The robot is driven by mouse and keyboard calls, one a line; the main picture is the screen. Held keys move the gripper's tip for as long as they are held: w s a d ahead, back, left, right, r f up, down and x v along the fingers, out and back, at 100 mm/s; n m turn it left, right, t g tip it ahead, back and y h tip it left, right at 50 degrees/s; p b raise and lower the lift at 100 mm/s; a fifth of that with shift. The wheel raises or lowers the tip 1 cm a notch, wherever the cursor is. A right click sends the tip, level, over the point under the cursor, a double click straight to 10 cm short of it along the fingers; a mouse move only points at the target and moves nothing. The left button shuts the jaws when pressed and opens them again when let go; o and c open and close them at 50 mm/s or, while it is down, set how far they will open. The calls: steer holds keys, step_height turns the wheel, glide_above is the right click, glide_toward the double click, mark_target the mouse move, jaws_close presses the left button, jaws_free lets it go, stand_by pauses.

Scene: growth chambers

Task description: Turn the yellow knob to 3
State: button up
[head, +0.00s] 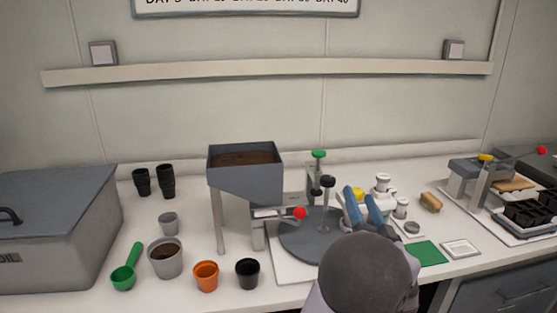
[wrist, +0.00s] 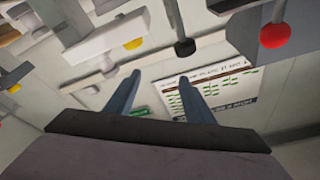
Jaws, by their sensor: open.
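A yellow knob (head: 358,192) shows in the head view just behind my fingertips, partly hidden, on the pale equipment right of the grey turntable. A yellow round part (wrist: 134,43) also shows in the wrist view, on a pale block above and between my fingers, apart from them. My gripper (head: 361,197) is open and empty, its two blue fingers spread; they also show in the wrist view (wrist: 158,93). A second yellow knob (head: 485,157) is on the machine at the far right. I cannot read any dial numbers or the knob's setting.
The turntable (head: 300,243) and soil hopper (head: 243,178) stand left of my gripper, with a red ball (head: 300,213), a black knob (head: 328,181) and a green knob (head: 318,154). White fittings (head: 383,183) stand close right. A green mat (head: 428,252) lies front right.

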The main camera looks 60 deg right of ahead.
steer(key=w+a+r+n+t+y+p, duration=0.1)
steer(key=w+a+r+t+y+p, duration=0.2)
steer(key=w+a+r+t+p, duration=0.2)
steer(key=w+a+r+p, duration=0.3)
steer(key=w+a+r, duration=0.4)
steer(key=w, duration=0.3)
steer(key=shift+w+a+r, duration=0.15)
steer(key=shift+a, duration=0.55)
